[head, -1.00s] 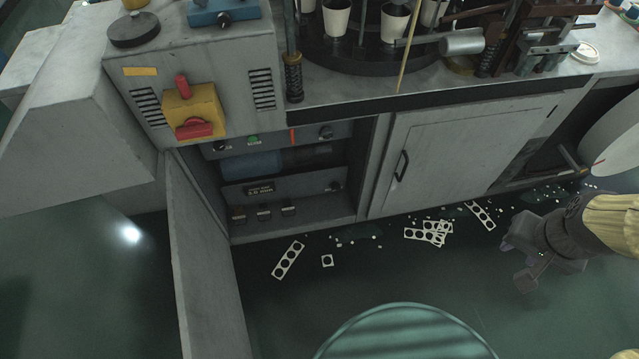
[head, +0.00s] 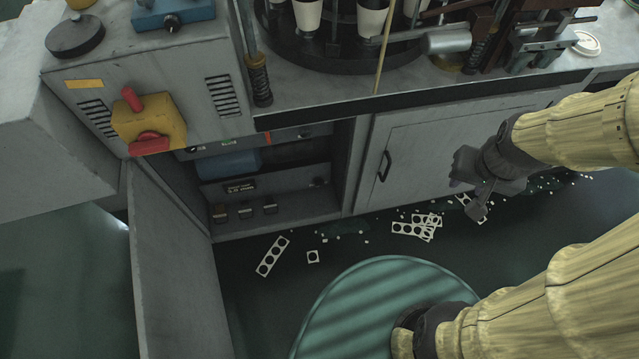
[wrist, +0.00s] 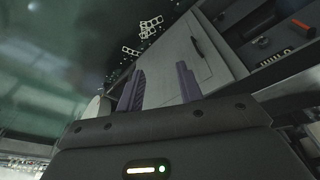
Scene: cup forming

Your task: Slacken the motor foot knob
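The open cabinet bay (head: 265,185) holds a blue motor (head: 232,162) in shadow. My gripper (head: 466,184) is in front of the closed grey door, well right of the bay. In the wrist view my gripper (wrist: 160,87) has its two fingers apart with nothing between them.
The open door (head: 180,270) stands left of the bay. A closed door (head: 440,150) with a dark handle (head: 384,165) is on its right. A round green stool top (head: 385,295) stands in front. Punched scraps (head: 272,256) litter the floor.

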